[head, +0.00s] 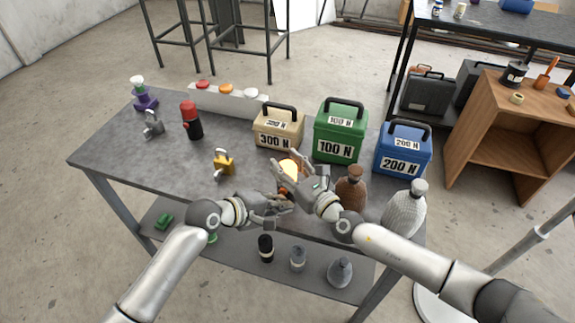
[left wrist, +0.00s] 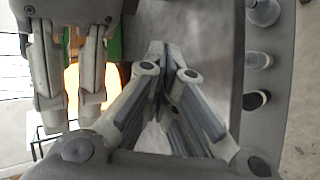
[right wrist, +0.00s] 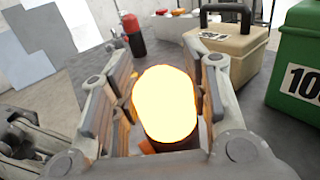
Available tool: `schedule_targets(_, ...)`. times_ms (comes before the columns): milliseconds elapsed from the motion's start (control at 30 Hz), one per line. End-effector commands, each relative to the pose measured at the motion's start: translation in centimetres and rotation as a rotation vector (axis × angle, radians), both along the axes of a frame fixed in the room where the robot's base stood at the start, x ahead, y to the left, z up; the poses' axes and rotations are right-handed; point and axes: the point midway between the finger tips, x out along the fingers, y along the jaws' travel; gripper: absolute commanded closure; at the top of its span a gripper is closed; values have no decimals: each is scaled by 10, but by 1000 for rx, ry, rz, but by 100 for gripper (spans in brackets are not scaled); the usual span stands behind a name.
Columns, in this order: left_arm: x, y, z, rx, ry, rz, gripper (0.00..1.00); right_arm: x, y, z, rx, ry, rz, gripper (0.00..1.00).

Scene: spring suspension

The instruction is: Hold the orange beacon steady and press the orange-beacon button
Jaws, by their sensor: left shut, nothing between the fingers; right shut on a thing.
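The orange beacon (head: 289,168) glows bright yellow-orange near the table's front middle. My right gripper (head: 291,162) is shut on it; in the right wrist view the fingers lie on both sides of the glowing dome (right wrist: 165,105). Its base is partly hidden. My left gripper (head: 282,204) is shut and empty, just in front of and below the beacon near the table's front edge. In the left wrist view its fingers (left wrist: 158,60) meet, with the glow (left wrist: 72,80) behind my right fingers. The orange button (head: 226,88) is on a pale box at the table's back, between red and white buttons.
Tan (head: 278,130), green (head: 340,132) and blue (head: 403,150) weight boxes line the back right. A brown bottle (head: 350,188) and grey bottle (head: 404,210) stand by my right arm. A yellow padlock (head: 224,163) and red-black cylinder (head: 191,120) are left. The left front is clear.

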Motion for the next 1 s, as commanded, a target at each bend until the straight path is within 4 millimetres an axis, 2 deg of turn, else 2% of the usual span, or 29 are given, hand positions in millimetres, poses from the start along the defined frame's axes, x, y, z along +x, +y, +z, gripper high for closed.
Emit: schedule_targets(1000,10,-3,0,0,-1,1,100,0,0,0,0,1,1,85)
